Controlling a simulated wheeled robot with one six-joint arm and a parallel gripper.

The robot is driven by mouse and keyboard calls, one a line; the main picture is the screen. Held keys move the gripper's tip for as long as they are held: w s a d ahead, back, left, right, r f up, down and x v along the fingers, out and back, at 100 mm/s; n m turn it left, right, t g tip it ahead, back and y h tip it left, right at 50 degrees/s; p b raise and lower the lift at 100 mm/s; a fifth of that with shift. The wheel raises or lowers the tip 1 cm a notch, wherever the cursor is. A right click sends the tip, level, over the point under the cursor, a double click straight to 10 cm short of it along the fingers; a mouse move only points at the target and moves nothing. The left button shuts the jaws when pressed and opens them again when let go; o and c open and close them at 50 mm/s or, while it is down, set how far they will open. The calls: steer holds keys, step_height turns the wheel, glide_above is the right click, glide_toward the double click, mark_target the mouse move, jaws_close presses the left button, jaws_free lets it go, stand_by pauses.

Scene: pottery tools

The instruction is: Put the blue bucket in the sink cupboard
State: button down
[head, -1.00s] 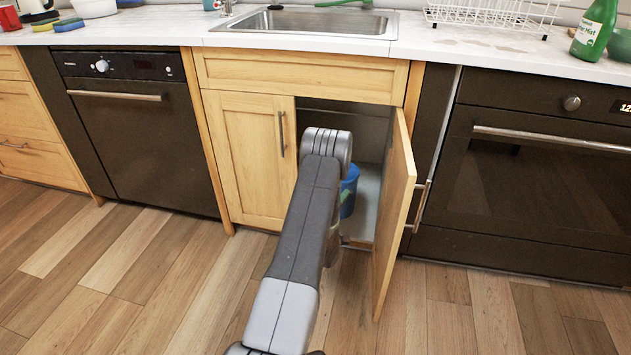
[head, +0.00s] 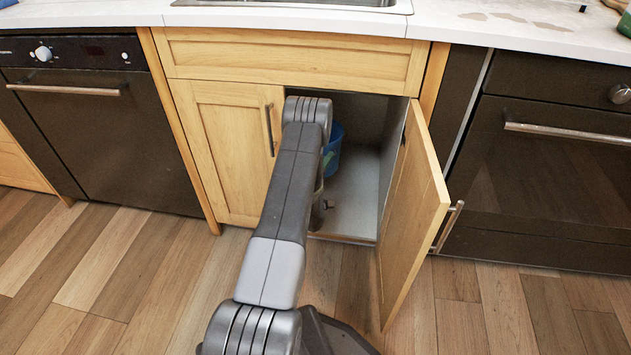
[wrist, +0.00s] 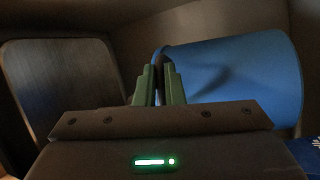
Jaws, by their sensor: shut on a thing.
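The blue bucket (head: 333,150) is inside the open right half of the sink cupboard (head: 350,195), partly hidden behind my arm in the head view. In the wrist view the bucket (wrist: 240,75) is to the right of my gripper (wrist: 158,85), its rim or handle between the fingers. My gripper is shut on it inside the dim cupboard. The fingers are hidden by my arm in the head view. I cannot tell whether the bucket touches the cupboard floor.
The right cupboard door (head: 415,210) stands open toward me, close to the right of my arm. The left door (head: 228,150) is shut. A dishwasher (head: 95,130) is at left and an oven (head: 550,180) at right. The cupboard floor right of the bucket is bare.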

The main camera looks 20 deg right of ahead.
step_height(320, 180, down, 17)
steer(key=b, duration=0.6)
steer(key=c, duration=1.5)
jaws_free()
steer(key=shift+c, duration=0.2)
steer(key=p+v, duration=0.4)
steer(key=v, duration=0.8)
